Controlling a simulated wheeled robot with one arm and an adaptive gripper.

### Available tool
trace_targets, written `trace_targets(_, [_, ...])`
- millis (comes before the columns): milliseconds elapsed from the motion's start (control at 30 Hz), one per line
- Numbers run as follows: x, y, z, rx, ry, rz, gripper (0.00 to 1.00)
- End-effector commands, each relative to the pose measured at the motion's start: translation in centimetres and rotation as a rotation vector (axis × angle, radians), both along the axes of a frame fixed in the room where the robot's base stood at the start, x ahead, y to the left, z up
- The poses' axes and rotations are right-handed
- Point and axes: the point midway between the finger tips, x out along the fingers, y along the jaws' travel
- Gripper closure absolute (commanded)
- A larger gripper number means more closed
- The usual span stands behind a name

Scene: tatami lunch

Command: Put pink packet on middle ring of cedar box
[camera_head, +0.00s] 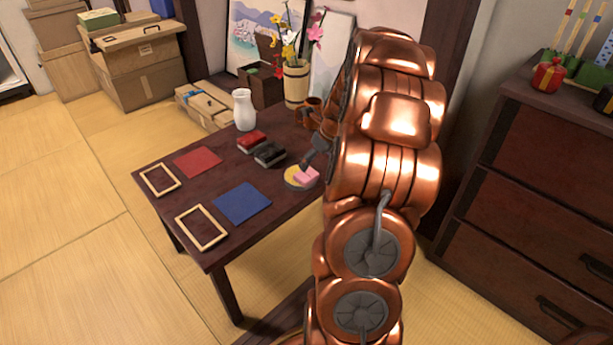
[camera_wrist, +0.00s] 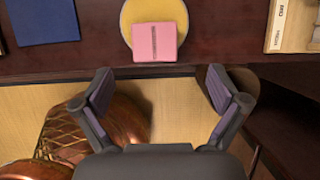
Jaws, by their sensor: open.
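The pink packet (camera_head: 307,175) lies on a yellow round pad at the table's near right edge. In the wrist view the packet (camera_wrist: 154,42) is a pink square with a darker middle stripe, overlapping the yellow round pad (camera_wrist: 130,14). My gripper (camera_wrist: 160,90) is open and empty, its fingers spread below the packet in the picture and apart from it. In the head view my arm covers most of the gripper. I cannot clearly identify the cedar box; a pale wooden piece with lettering (camera_wrist: 292,25) shows in part at right in the wrist view. No middle ring is discernible.
The dark table (camera_head: 185,210) also holds a red mat (camera_head: 197,162), a blue mat (camera_head: 242,203), two pale frames, a red case (camera_head: 251,141), a black case (camera_head: 270,153) and a white vase (camera_head: 244,110). A drawer chest (camera_head: 535,160) stands right. My arm hides the table's right part.

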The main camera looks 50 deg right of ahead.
Motion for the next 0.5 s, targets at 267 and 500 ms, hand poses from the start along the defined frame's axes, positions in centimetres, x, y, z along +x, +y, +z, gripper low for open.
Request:
trace_targets(267, [1.0, 0.1, -2.3, -0.001, 0.0, 0.001, 0.03])
trace_targets(500, [2.0, 0.6, -4.6, -0.002, -0.001, 0.002, 0.03])
